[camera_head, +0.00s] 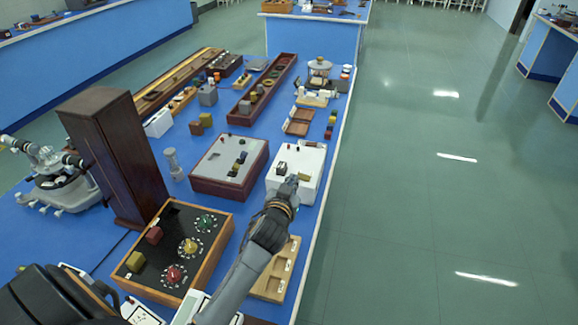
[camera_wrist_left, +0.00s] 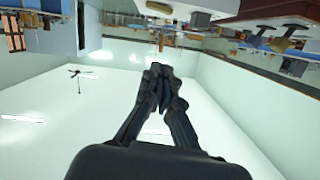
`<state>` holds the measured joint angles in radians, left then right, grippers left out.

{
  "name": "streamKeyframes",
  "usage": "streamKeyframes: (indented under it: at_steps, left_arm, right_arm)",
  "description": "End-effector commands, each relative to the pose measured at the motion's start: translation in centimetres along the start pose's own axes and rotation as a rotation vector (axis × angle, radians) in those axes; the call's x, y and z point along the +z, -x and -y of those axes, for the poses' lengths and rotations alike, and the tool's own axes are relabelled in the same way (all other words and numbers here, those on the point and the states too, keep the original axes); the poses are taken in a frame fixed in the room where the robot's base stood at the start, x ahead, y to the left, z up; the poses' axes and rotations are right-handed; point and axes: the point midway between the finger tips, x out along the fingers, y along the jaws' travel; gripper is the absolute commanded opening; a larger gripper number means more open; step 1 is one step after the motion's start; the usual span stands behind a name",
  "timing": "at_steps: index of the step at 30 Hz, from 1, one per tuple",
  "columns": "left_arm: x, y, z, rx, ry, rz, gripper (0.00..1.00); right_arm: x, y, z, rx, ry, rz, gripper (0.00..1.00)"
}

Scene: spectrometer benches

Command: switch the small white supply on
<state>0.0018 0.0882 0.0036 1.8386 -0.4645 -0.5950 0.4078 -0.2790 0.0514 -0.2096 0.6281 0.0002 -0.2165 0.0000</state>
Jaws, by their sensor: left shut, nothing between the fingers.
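The small white supply (camera_head: 311,160) is a white box with a light top near the right edge of the blue bench in the head view. A small dark part (camera_head: 281,168) and a small brass-coloured part (camera_head: 304,177) show on its top. My left gripper (camera_head: 292,183) is shut and empty, with its fingertips over the near part of the supply, close to the dark part. Whether they touch it cannot be told. In the wrist view my left gripper (camera_wrist_left: 160,72) shows its fingers together. My right gripper is not in view.
A red-brown instrument box (camera_head: 231,164) stands left of the supply. A black-topped wooden box with coloured knobs (camera_head: 179,244) and a tall dark wooden case (camera_head: 115,158) stand nearer left. A wooden tray (camera_head: 277,270) lies beside my forearm. The floor at right is clear.

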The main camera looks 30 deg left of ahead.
Motion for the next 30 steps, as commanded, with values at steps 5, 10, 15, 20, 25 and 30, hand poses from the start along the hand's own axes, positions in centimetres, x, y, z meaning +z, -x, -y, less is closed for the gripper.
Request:
streamKeyframes:
  at_steps: [5, 10, 15, 20, 25, 30]
  left_arm:
    - [0.0, 0.0, 0.0, 0.001, 0.0, 0.001, 0.0]
    - [0.0, -0.4, 0.0, 0.0, -0.001, 0.001, 0.0]
    - [-0.1, -2.5, 0.0, 0.0, -0.002, 0.001, 0.0]
    - [-0.2, -5.5, 0.0, 0.0, -0.001, 0.001, 0.0]
    - [-0.1, -8.7, 0.0, 0.0, 0.0, 0.001, 0.0]
    - [1.6, -10.4, -0.1, 0.001, 0.0, 0.007, 0.0]
  right_arm:
    - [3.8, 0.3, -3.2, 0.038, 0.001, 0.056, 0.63]
    - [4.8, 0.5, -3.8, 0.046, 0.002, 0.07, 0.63]
    - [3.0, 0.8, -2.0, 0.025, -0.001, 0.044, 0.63]
    - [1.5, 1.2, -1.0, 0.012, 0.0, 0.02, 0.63]
    - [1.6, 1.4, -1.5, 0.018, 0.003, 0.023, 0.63]
    - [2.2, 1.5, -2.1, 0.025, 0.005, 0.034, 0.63]
